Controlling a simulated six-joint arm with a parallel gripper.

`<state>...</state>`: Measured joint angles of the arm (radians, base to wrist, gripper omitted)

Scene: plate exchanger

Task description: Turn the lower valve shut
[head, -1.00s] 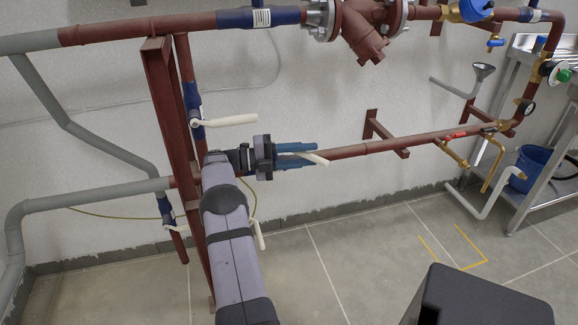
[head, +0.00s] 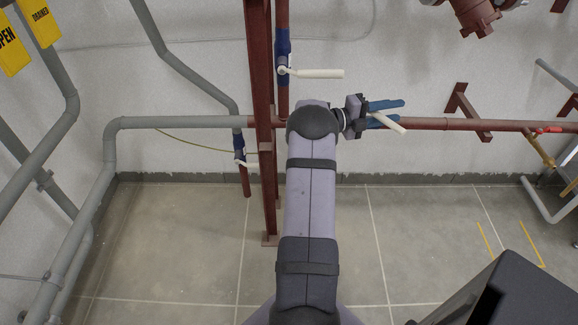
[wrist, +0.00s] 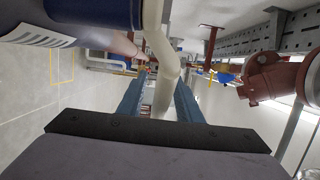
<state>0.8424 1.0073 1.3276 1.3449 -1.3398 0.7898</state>
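My gripper (head: 395,112) has two blue fingers and points right along the horizontal red pipe. A cream lever (head: 395,125) crosses between the fingers in the head view. In the wrist view the lever (wrist: 162,60) runs down from a blue valve body (wrist: 95,12) to between the fingers (wrist: 162,85), with small gaps on both sides; the gripper looks open around it. Behind my arm this valve's body is hidden in the head view. An upper blue valve (head: 284,48) has a level cream lever (head: 318,73). Another low blue valve (head: 239,148) with a cream lever (head: 248,165) is at left.
A red upright post (head: 262,130) stands just left of my arm. The horizontal red pipe (head: 450,124) has a bracket (head: 465,112) at right. A red strainer (wrist: 272,75) is at right in the wrist view. Grey pipes (head: 170,122) fill the left; the floor is open.

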